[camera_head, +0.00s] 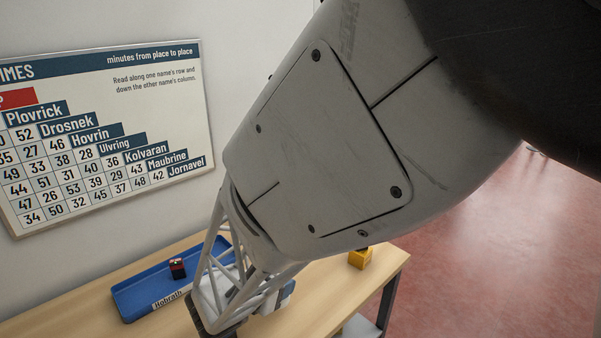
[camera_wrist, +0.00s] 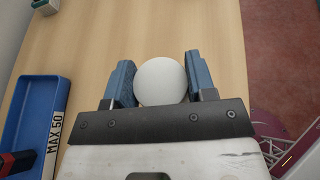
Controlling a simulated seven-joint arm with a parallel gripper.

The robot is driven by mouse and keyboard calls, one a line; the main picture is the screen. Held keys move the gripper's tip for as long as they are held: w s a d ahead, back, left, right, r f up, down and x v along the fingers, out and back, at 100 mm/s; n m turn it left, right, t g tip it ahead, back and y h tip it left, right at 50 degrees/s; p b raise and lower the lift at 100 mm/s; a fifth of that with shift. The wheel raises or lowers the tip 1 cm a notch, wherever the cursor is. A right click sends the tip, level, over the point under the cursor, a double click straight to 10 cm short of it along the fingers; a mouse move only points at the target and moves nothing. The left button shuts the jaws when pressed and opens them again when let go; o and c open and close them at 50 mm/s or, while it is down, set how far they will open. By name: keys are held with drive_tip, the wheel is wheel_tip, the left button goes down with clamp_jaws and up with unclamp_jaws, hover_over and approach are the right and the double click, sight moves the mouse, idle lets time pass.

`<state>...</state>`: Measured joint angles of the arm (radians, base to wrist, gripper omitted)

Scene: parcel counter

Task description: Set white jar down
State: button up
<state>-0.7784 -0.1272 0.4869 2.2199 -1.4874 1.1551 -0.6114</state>
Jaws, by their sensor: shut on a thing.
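The white jar (camera_wrist: 161,83) shows in the wrist view as a smooth white round shape between the two blue-padded fingers of my gripper (camera_wrist: 160,64). The fingers are shut on it from left and right. Pale wooden counter shows around it; I cannot tell whether the jar touches the counter or hangs above it. In the head view my own arm covers most of the gripper area, and I cannot make out the jar there.
A blue tray (camera_head: 130,302) with a dark block with red on it (camera_head: 177,268) stands on the counter (camera_head: 372,276). The wrist view shows a blue tray (camera_wrist: 40,83) left of my gripper. A yellow item (camera_head: 359,259) sits near the counter's right end.

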drive_tip(key=w+a, duration=0.1)
drive_tip(key=w, duration=0.1)
drive_tip(key=w+a, duration=0.1)
drive_tip(key=w, duration=0.1)
drive_tip(key=w+a, duration=0.1)
drive_tip(key=w, duration=0.1)
drive_tip(key=shift+w+a+f, duration=0.15)
drive_tip(key=shift+w+f, duration=0.2)
drive_tip(key=shift+f, duration=1.75)
drive_tip(key=shift+f, duration=0.15)
drive_tip(key=o, duration=1.2)
drive_tip(key=shift+r, duration=0.2)
drive_tip(key=shift+v, duration=3.85)
